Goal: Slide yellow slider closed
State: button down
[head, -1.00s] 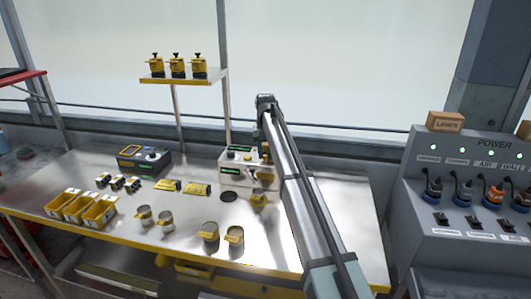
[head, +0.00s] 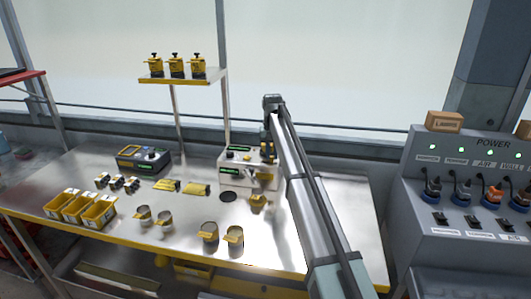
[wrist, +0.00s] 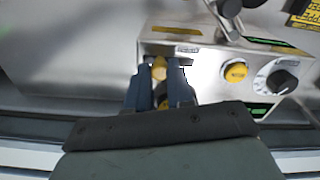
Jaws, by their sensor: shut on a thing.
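The yellow slider (wrist: 159,68) shows in the wrist view at the left end of a silver machine box (wrist: 208,64). My gripper (wrist: 160,78) is shut on the slider, with one blue-grey finger on each side of it. The gripper body hides the lower part of the slider. In the head view the machine box (head: 235,154) stands at the back right of the bench, and my gripper (head: 268,152) points down at its right end. The slider itself is not clear there.
On the box are a yellow button (wrist: 235,72), a dial (wrist: 282,82) and a dark ball-topped lever (wrist: 228,8). The bench's right side is clear.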

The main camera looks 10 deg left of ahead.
aim_at(275, 163)
jog(key=shift+d, duration=0.55)
jog(key=c, duration=1)
grip_release()
notch_tip(275, 163, up, 14)
jog(key=shift+f, duration=0.1)
